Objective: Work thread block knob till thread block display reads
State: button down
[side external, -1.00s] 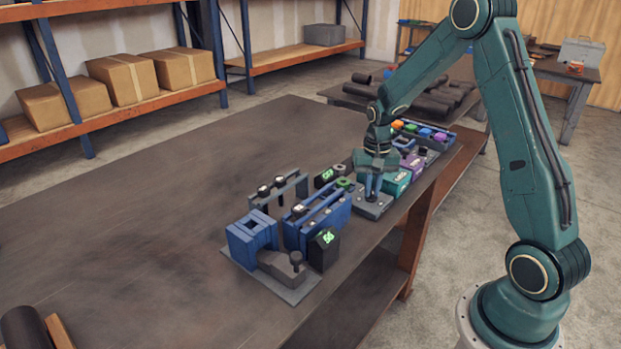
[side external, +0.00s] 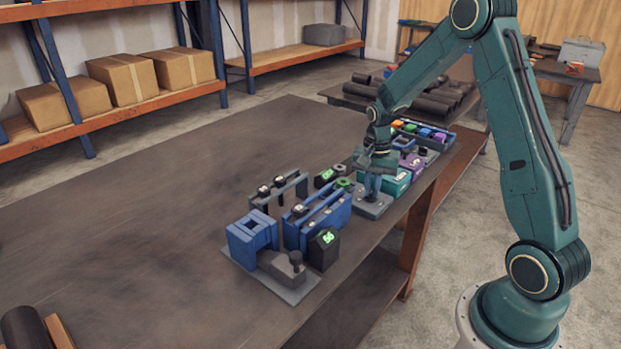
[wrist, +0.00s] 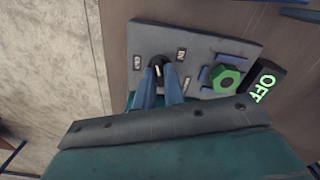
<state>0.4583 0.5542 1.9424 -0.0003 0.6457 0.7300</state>
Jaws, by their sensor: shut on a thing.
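The thread block is a grey plate (wrist: 205,42) with a dark round knob (wrist: 157,66), small white marks around it and a green hex nut (wrist: 228,79). Its black display (wrist: 264,82) reads OFF in green in the wrist view. In the side view the display (side external: 325,177) is small and hard to read. My gripper (wrist: 160,82) has its blue fingers shut on the knob, which sits between their tips.
A blue vise-like fixture (side external: 252,237) and another green-lit display (side external: 325,248) stand nearer the camera. Teal and purple boxes (side external: 397,182) and a tray of coloured parts (side external: 425,133) lie behind my gripper. The table's left side is mostly clear.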

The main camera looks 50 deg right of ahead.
aim_at(372, 191)
jog(key=c, duration=1.5)
grip_release()
jog(key=shift+r, duration=0.2)
notch_tip(372, 191, up, 14)
jog(key=shift+f, duration=0.2)
jog(key=s+a+r+n+t, duration=0.3)
jog(key=s+a+r+n, duration=0.4)
jog(key=a, duration=0.5)
jog(key=s+a+n+t, duration=0.1)
jog(key=s+a+n, duration=0.1)
jog(key=s, duration=0.2)
jog(key=s+a+n, duration=0.2)
jog(key=s, duration=0.3)
jog(key=s+a+r+n+t, duration=0.1)
jog(key=s+a+n, duration=0.1)
jog(key=s+a, duration=0.1)
jog(key=shift+s+n+t, duration=0.3)
jog(key=shift+s, duration=0.55)
